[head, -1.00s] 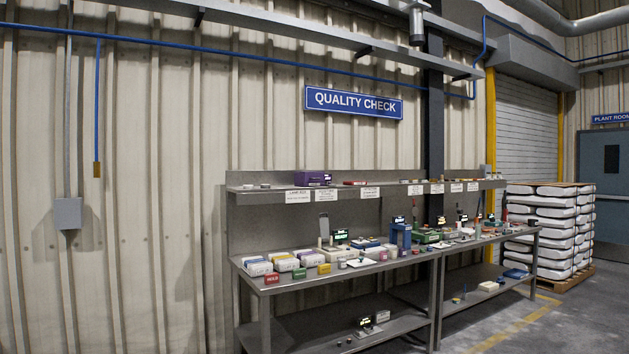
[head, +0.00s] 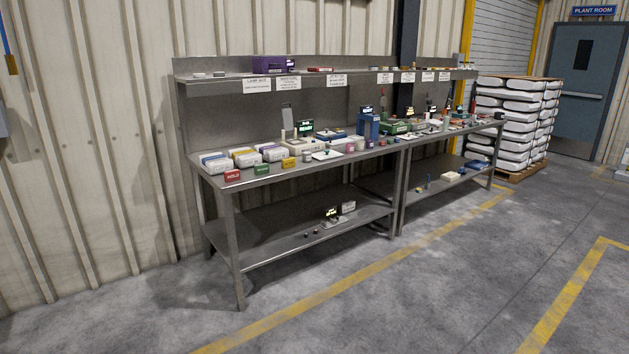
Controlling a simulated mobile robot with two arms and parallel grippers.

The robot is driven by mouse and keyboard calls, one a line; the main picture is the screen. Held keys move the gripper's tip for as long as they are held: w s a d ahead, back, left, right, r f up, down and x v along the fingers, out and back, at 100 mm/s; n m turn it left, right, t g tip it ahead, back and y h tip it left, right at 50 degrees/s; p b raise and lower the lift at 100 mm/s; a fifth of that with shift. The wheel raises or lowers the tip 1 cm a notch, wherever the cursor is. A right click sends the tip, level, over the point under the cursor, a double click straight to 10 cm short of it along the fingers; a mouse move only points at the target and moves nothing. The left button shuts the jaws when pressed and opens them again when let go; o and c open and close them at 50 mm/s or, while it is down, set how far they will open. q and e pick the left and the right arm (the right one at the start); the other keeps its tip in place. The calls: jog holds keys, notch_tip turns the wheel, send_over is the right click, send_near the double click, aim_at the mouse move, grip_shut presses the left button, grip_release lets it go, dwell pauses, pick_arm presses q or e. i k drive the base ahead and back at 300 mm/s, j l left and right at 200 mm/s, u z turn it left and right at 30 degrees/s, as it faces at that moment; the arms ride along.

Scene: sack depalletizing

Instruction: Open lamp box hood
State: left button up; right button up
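A purple box (head: 274,64) with a dark front stands on the upper shelf of a steel workbench. A white label that appears to read "lamp box" (head: 257,85) hangs on the shelf edge just below it. The box is small in view, and I cannot make out its hood or whether it is open. Neither of my grippers shows in the head view.
The steel workbench (head: 240,180) runs along the wall, crowded with small boxes, coloured blocks and displays. A lower shelf (head: 270,243) holds a few items. A pallet of white sacks (head: 515,120) stands at the right. The grey floor (head: 400,300) in front is clear.

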aim_at(278, 62)
jog(key=i, duration=3.1)
